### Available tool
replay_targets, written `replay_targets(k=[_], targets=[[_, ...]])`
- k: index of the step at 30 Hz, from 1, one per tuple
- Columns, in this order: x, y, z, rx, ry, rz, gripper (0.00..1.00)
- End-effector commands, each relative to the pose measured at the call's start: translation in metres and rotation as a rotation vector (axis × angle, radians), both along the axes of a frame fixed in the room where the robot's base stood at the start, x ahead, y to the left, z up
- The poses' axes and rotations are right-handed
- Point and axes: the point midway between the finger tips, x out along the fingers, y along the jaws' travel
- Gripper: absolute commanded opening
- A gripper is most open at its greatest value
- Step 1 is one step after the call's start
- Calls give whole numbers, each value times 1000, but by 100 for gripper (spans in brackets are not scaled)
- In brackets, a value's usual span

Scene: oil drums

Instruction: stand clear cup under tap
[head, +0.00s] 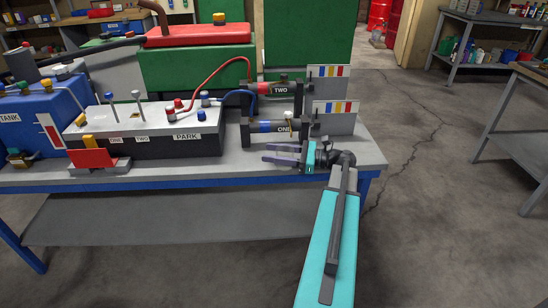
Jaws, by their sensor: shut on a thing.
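My gripper (268,153) is low over the right part of the bench, in front of the cylinder marked ONE. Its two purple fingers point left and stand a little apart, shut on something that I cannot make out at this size. I cannot pick out a clear cup anywhere in the view. The blue tank (50,118) stands at the bench's left end. A small brass tap (17,155) shows low on its front, near the left picture edge.
A grey box marked PARK (187,137) with levers and hoses stands mid-bench. Cylinders ONE (284,127) and TWO (281,90) lie behind my gripper. The bench's front strip (200,174) is bare.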

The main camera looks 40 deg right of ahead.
Motion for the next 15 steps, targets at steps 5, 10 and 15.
replay_targets(k=[5, 10, 15], targets=[[6, -12, -2, 0, 0, 0, 24], [10, -22, -2, -1, -1, 0, 24], [15, -32, 0, 1, 1, 0, 24]])
